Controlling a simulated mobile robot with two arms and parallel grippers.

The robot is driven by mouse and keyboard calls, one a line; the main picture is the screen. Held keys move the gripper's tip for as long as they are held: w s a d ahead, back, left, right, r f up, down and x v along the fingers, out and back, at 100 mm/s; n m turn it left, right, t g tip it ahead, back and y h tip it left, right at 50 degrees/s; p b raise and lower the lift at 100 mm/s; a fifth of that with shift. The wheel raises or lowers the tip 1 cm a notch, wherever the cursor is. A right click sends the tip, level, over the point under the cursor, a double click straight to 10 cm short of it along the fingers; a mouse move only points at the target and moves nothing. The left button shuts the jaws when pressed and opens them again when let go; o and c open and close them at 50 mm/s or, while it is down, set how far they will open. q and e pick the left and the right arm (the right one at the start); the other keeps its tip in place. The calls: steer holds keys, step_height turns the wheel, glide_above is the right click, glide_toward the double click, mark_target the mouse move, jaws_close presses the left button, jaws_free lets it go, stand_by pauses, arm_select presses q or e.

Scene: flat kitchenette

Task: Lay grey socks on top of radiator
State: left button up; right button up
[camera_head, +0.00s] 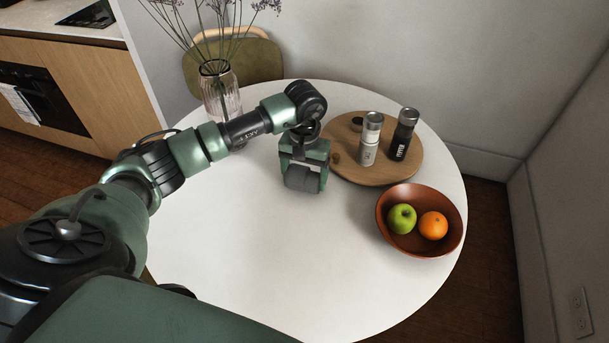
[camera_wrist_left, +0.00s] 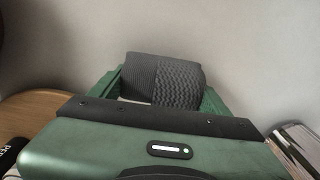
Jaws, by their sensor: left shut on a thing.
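The rolled grey socks (camera_head: 302,179) are between the fingers of my left gripper (camera_head: 304,168), which is shut on them. The gripper is over the round white table, left of the wooden board. In the left wrist view the socks (camera_wrist_left: 164,79) show as a dark grey ribbed knit bundle between the green fingers, with a plain pale wall behind. I cannot make out the radiator in either view. My right gripper is not in view.
On the white table (camera_head: 245,245) are a glass vase (camera_head: 221,95) with dried stems, a wooden board (camera_head: 376,171) with salt (camera_head: 370,140) and pepper (camera_head: 403,136) mills, and a brown bowl (camera_head: 408,243) of fruit. A chair (camera_head: 238,62) stands behind. The front table is clear.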

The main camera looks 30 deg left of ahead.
arm_select(q)
steer(key=shift+f, duration=0.2)
steer(key=o, duration=1.3)
steer(key=shift+o, duration=0.2)
steer(key=shift+r, duration=0.15)
